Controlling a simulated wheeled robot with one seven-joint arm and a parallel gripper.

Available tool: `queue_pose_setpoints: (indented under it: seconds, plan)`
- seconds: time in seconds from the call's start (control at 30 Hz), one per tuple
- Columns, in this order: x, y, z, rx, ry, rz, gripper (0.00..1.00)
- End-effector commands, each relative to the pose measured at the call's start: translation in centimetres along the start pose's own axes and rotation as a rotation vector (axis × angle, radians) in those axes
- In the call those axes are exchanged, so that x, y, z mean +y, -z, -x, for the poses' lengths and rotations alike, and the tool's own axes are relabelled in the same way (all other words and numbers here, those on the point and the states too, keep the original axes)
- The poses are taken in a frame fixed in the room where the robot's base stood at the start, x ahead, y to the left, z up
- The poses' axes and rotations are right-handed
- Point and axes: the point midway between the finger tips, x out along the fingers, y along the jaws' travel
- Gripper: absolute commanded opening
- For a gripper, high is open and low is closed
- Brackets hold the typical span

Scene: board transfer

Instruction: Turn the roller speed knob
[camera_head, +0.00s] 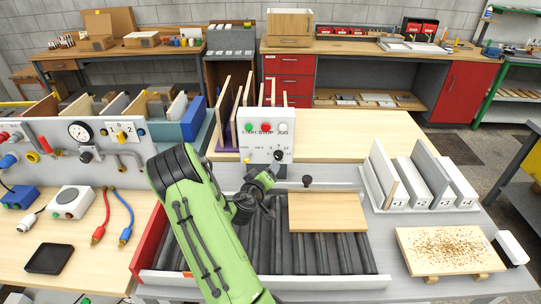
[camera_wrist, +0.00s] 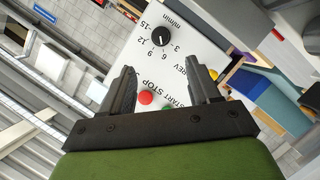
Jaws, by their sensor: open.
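The roller speed knob (camera_wrist: 161,37) is a round black dial on a white control panel. Numbers up to 15 and "m/min" are printed around it in the wrist view. In the head view the black knob (camera_head: 279,155) is low on the right of the control box (camera_head: 266,130), just above my gripper (camera_head: 268,177). In the wrist view my gripper (camera_wrist: 162,78) is open and empty. Its two fingers point at the panel, and the knob lies beyond the tips, between their lines. The fingers appear apart from the knob.
A red button (camera_wrist: 145,97) and a green button lie close to the fingers in the wrist view. Rollers (camera_head: 270,255) run below the arm, with a wooden board (camera_head: 327,211) on them. A slotted rack (camera_head: 390,180) stands at the right.

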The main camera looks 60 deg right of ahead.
Motion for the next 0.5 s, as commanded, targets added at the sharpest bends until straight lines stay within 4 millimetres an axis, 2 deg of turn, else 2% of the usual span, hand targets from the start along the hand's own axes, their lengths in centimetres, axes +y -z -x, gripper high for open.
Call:
queue_pose_setpoints:
  seconds: [0.03, 0.3, 0.5]
  plan:
    - [0.5, 0.2, -1.3, -0.001, -0.003, -0.003, 0.61]
    - [0.3, 0.1, -8.0, -0.001, -0.002, -0.002, 0.61]
    - [0.1, 0.1, -11.0, -0.002, 0.000, -0.001, 0.61]
